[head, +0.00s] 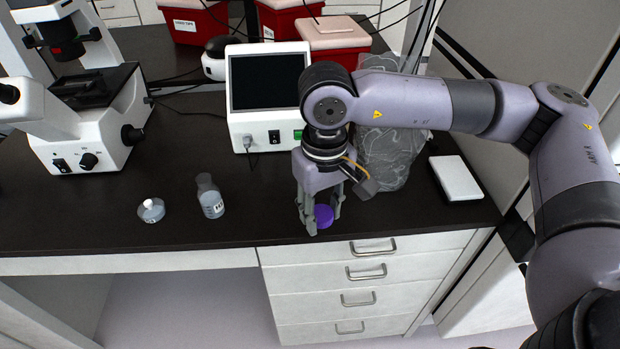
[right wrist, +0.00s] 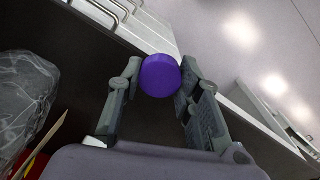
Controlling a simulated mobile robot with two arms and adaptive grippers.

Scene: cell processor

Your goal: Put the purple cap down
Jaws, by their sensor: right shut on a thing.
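The purple cap (head: 323,215) is between the fingers of my right gripper (head: 322,222), low over the front part of the black bench top. The right gripper points down and is shut on the cap. In the right wrist view the round purple cap (right wrist: 160,75) sits between the two fingertips of the right gripper (right wrist: 158,85). I cannot tell whether the cap touches the bench. My left gripper is not in view.
The black bench top (head: 270,215) is free left of the gripper. A bottle (head: 210,196) and a small round container (head: 151,210) stand there. Behind are a white screened device (head: 268,100), a microscope (head: 85,120) and a clear plastic bag (head: 388,155). A white box (head: 455,178) lies right.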

